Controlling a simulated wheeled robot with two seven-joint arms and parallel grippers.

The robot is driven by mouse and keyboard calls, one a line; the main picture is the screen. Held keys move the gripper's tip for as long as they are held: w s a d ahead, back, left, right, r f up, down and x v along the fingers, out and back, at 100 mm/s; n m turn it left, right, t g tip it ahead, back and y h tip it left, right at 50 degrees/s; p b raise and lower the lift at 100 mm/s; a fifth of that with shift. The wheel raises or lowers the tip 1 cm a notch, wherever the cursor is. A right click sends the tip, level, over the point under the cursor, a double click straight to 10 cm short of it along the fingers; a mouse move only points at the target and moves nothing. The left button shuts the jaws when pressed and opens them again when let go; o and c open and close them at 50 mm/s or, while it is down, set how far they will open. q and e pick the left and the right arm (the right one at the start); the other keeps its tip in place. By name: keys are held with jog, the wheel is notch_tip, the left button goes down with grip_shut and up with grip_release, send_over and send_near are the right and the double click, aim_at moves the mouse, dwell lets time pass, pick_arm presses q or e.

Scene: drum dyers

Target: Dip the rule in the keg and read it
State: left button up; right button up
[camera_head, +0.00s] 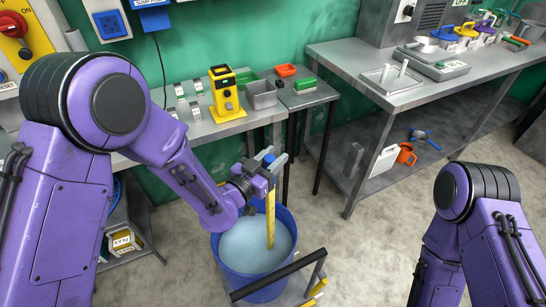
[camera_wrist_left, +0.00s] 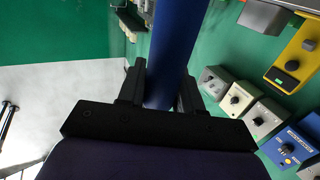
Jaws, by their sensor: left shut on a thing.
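A yellow rule (camera_head: 270,217) with a blue handle hangs roughly upright over the blue keg (camera_head: 222,260). The keg holds a pale grey-blue liquid (camera_head: 240,243). The rule's lower end shows against the liquid inside the rim; I cannot tell how far it is under the surface. My left gripper (camera_head: 264,168) is shut on the blue handle at the top of the rule. In the left wrist view the handle (camera_wrist_left: 174,60) stands between the two dark fingers (camera_wrist_left: 160,90). The rule's markings are too small to read. My right gripper is out of view.
A dark push bar (camera_head: 280,275) crosses the keg's front. Behind stands a bench with a yellow device (camera_head: 224,94) and grey bin (camera_head: 262,95). A steel table (camera_head: 350,60) stands at the right, with an orange jug (camera_head: 405,154) on its lower shelf. Floor right of the keg is clear.

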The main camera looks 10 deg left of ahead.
pick_arm(q)
notch_tip(320, 180, down, 29)
jog(key=b, duration=2.5)
jog(key=shift+r, duration=0.4)
notch_tip(320, 180, up, 44)
jog(key=p, duration=3.7)
send_over(268, 222)
jog(key=x, duration=0.3)
jog(key=shift+a+r, duration=0.1)
jog(key=shift+r, duration=0.05)
